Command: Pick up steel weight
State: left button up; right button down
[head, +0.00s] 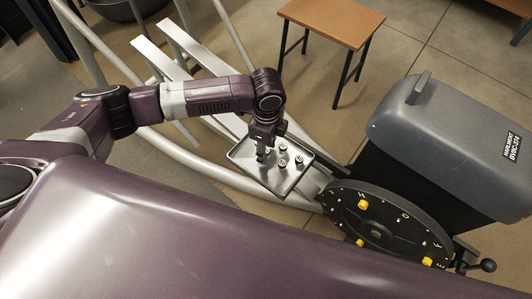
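A shallow metal tray (285,190) sits on the machine's frame near the middle of the head view. Small steel weights stand in it: one at the back (283,147), one at the right (299,159) and one nearer the front (283,163). My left gripper (262,156) points down over the tray's left part, just left of these weights. Its fingers are small and dark here, and I cannot tell whether they are open or hold anything. My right gripper is not in view.
An elliptical machine surrounds the tray, with pale curved rails, a grey housing (445,130) and a black disc (385,222) with yellow knobs to the right. A wooden-topped stool (333,20) stands behind. Bare floor shows between the stool and machine.

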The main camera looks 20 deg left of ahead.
pick_arm(q)
jog(key=shift+f, duration=0.4)
grip_shut()
jog(key=shift+r, duration=0.2)
